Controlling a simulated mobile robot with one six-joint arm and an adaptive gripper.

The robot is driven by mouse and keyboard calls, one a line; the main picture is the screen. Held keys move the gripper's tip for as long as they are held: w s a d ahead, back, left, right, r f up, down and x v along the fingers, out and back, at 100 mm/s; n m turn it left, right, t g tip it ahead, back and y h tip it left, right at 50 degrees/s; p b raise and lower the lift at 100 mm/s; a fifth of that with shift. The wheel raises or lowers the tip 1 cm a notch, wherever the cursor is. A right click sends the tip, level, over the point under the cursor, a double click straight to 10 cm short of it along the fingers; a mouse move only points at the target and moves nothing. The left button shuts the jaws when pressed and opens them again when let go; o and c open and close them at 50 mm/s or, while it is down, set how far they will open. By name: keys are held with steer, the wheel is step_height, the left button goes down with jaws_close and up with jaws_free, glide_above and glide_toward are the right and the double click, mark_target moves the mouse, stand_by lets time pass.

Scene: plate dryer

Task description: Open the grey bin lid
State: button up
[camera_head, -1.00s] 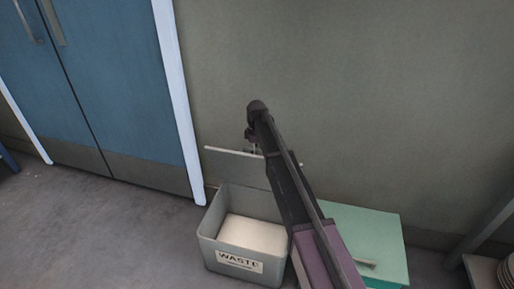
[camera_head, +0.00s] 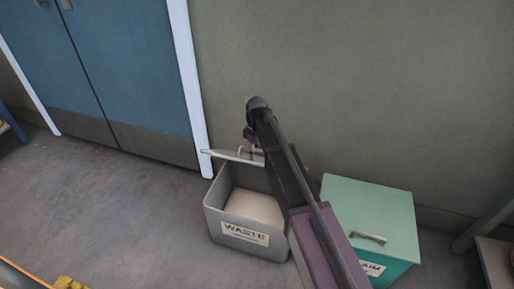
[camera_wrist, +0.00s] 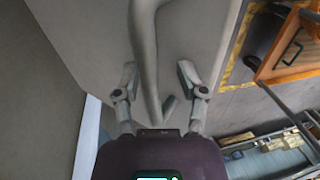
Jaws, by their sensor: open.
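The grey waste bin (camera_head: 245,238) stands on the floor by the wall, its pale inside showing. Its grey lid (camera_head: 222,154) is raised at the back and looks like a thin, tilted strip in the head view. In the wrist view the lid (camera_wrist: 95,40) fills the upper middle, with its curved grey handle (camera_wrist: 144,50) running between the fingers. My gripper (camera_wrist: 158,72) is open, one finger on each side of the handle; I cannot tell whether either touches it. In the head view my arm hides the right part of the lid and bin.
A green bin (camera_head: 370,205) with a closed lid and handle stands right of the waste bin. Blue double doors (camera_head: 115,75) are at left. A shelf edge (camera_head: 495,262) is at far right. Open floor (camera_head: 120,220) lies left of the bin.

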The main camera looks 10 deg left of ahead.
steer(key=s+f+b, duration=0.6)
steer(key=f, duration=0.1)
steer(key=shift+s+a, duration=0.15)
steer(key=shift+a, duration=0.1)
stand_by(0.4)
steer(key=shift+d, duration=0.15)
steer(key=c, duration=0.7)
steer(key=shift+d, duration=0.25)
jaws_close()
steer(key=s+d+r+m+p, duration=0.1)
steer(key=s+d+m, duration=0.2)
steer(key=d, duration=0.9)
steer(key=s+d+r+m+t+p, duration=0.1)
steer(key=s+d+m, duration=0.2)
steer(key=d+m, duration=0.5)
steer(key=s+d+r+m+t+p, duration=0.1)
steer(key=s+d+m, duration=0.3)
steer(key=d, duration=1.2)
steer(key=shift+r+m, duration=0.25)
steer(key=shift+m, duration=0.85)
steer(key=shift+a, duration=0.15)
